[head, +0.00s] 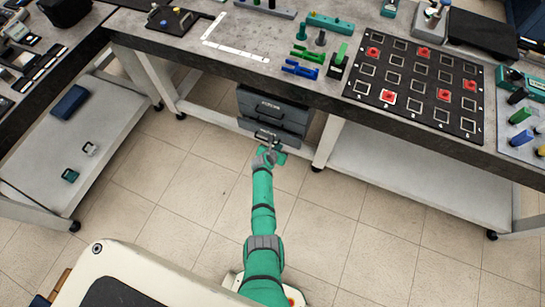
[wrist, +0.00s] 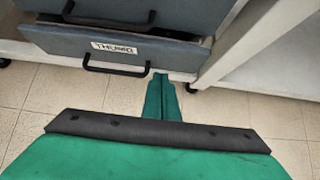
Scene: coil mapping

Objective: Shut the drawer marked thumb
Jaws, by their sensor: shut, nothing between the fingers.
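The drawer marked thumb (wrist: 65,46) is the lower grey drawer front in the wrist view, with a white label and a black bar handle (wrist: 115,70). A dark gap shows above its top edge, so it appears to stand partly out. In the head view the drawer unit (head: 272,108) hangs under the long bench, its lower part partly hidden by my arm. My gripper (wrist: 160,76) is shut and empty. Its fingertips appear just right of the handle, low on the drawer front; I cannot tell whether they touch it.
Another grey drawer (wrist: 200,15) with a black handle is above. A white bench leg (wrist: 235,40) stands close to the right. The long bench (head: 215,62) carries a grid board (head: 415,85) and small tools. Tiled floor (head: 180,200) around my arm is clear.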

